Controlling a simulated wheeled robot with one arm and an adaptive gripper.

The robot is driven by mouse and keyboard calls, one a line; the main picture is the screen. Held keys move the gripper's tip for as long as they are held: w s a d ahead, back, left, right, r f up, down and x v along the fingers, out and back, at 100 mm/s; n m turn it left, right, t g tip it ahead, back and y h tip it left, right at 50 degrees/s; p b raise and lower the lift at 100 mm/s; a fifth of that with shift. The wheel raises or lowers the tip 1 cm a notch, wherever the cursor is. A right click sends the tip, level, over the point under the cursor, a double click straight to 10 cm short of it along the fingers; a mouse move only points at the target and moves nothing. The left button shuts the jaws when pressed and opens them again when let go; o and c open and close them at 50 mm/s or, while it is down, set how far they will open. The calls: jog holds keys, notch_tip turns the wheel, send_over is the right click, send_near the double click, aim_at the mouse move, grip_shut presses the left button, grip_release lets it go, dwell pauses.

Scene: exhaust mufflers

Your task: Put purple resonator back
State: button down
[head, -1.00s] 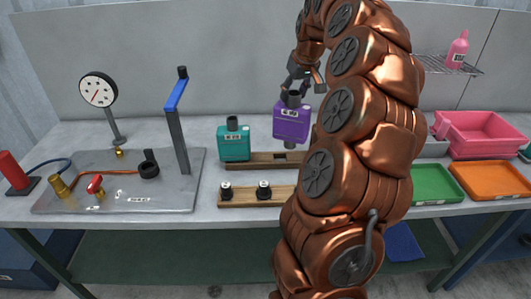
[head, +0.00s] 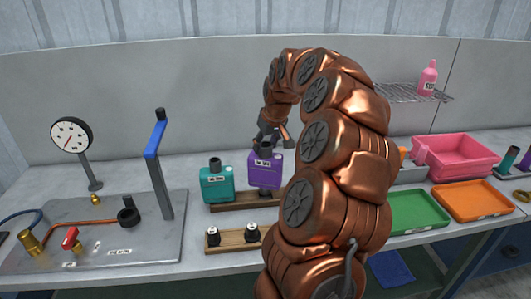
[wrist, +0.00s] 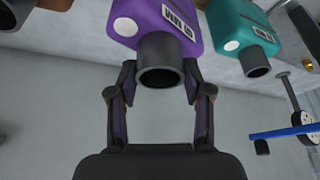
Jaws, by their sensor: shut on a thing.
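The purple resonator (head: 265,173) is a boxy can with a white label and a dark neck. My gripper (head: 268,146) is shut on that neck from above. In the wrist view my gripper (wrist: 162,78) has a finger on each side of the dark neck of the purple resonator (wrist: 178,22). The resonator is upright, over or at the right part of a wooden rack (head: 232,203). I cannot tell whether its lower end touches the rack. The teal resonator (head: 216,186) stands on the rack just left of it and also shows in the wrist view (wrist: 242,32).
A smaller wooden block (head: 230,240) with two dark-and-white fittings lies in front. A metal plate with a blue-handled lever (head: 157,140) stands left. Green (head: 418,212) and orange (head: 472,200) trays and a pink bin (head: 460,155) are at right. My arm hides the middle.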

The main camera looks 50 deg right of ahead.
aim_at(266, 154)
jog(key=shift+s+a+f+p, duration=0.1)
jog(key=shift+f+p, duration=0.15)
jog(key=shift+f, duration=0.8)
jog(key=shift+s+a+f+p, duration=0.1)
jog(key=shift+f+p, duration=0.15)
jog(key=shift+f, duration=0.8)
jog(key=c, duration=0.9)
grip_release()
jog(key=o, duration=0.4)
jog(key=shift+w+d+f, duration=0.1)
jog(key=shift+r, duration=0.2)
